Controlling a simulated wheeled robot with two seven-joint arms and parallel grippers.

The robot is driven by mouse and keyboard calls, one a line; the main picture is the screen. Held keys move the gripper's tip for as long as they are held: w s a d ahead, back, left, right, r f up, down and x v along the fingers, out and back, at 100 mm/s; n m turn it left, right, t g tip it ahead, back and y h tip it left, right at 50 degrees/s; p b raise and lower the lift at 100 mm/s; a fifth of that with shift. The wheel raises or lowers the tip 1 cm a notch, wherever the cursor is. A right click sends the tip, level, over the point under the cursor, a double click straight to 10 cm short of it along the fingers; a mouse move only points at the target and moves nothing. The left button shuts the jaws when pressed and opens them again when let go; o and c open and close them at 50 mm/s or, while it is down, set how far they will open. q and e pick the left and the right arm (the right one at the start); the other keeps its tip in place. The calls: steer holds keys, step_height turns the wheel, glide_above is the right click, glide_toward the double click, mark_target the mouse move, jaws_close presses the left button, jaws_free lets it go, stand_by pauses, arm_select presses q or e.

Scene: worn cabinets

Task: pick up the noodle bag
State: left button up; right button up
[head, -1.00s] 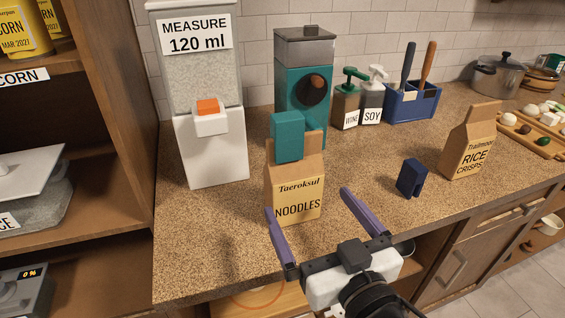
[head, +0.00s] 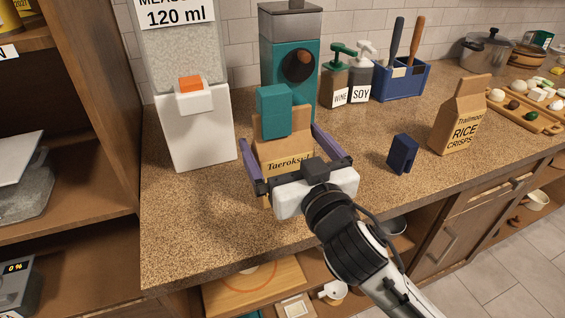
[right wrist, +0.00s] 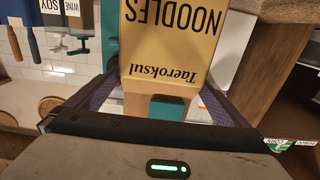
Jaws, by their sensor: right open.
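The noodle bag (head: 284,156) is a brown paper bag labelled "Taeroksul NOODLES", upright on the speckled counter. A teal clip (head: 274,111) sits on its folded top. My right gripper (head: 285,152) is open, with one purple finger on each side of the bag; contact cannot be told. In the head view its body hides the lower part of the bag. In the right wrist view the bag (right wrist: 172,50) appears upside down between the fingers. My left gripper is not in view.
A white dispenser (head: 197,130) stands left of the bag and a teal grinder (head: 290,60) stands behind it. A dark blue clip (head: 402,154) and a rice crisps bag (head: 459,120) are to the right. The counter (head: 205,225) is bare at the front left.

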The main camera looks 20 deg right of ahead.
steer(key=shift+w, duration=0.5)
steer(key=shift+c, duration=0.3)
steer(key=c, duration=1.4)
steer(key=shift+r, duration=0.1)
steer(key=shift+c, duration=0.9)
